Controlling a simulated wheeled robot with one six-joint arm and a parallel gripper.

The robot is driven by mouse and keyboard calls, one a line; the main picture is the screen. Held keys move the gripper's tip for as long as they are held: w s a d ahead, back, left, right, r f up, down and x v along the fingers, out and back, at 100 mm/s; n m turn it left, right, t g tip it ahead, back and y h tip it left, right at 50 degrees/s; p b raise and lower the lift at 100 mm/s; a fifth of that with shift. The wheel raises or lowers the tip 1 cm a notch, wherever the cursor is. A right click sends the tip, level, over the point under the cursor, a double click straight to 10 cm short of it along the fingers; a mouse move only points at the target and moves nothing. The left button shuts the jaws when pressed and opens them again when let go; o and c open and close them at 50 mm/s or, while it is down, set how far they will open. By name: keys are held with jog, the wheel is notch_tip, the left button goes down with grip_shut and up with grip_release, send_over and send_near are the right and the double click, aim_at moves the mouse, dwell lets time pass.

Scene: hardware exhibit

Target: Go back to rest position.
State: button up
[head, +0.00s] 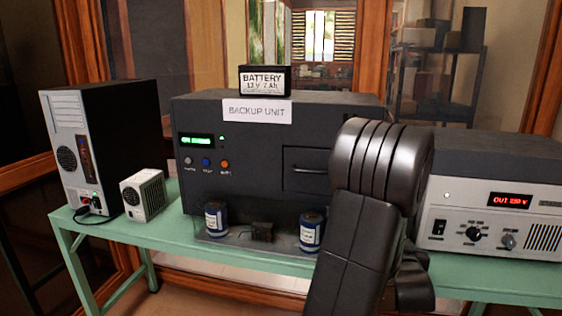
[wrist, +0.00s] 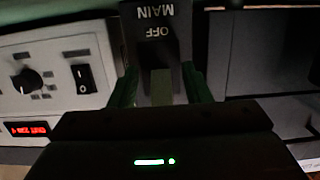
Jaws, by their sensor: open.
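In the wrist view, which appears upside down, my gripper (wrist: 159,72) has two green fingers standing apart. Between them is the grey lever (wrist: 161,88) of a dark switch box (wrist: 150,18) marked MAIN and OFF. I cannot tell whether either finger touches the lever. In the head view my arm rises at the centre right, in front of the backup unit (head: 235,160), and the gripper's fingers are hidden behind it.
A green table (head: 180,240) bears a computer tower (head: 110,140), a small white power supply (head: 143,194), two blue capacitors (head: 216,219) and a white output unit (head: 490,215). A battery (head: 264,81) sits on the backup unit. Bare tabletop shows at the front left.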

jog(key=shift+w+f+t+h+b, duration=0.1)
jog(key=shift+f+t+h+b, duration=0.15)
jog(key=shift+f+t+b, duration=0.7)
jog(key=shift+f+t+h+b, duration=0.1)
jog(key=shift+t+h+b, duration=0.3)
jog(key=shift+b, duration=1.15)
jog(key=shift+w+f+t+b, duration=0.2)
jog(key=shift+f+t+b, duration=0.05)
jog(key=shift+t+b, duration=0.85)
jog(key=shift+t+h, duration=0.25)
jog(key=shift+t, duration=0.2)
jog(key=shift+d, duration=0.1)
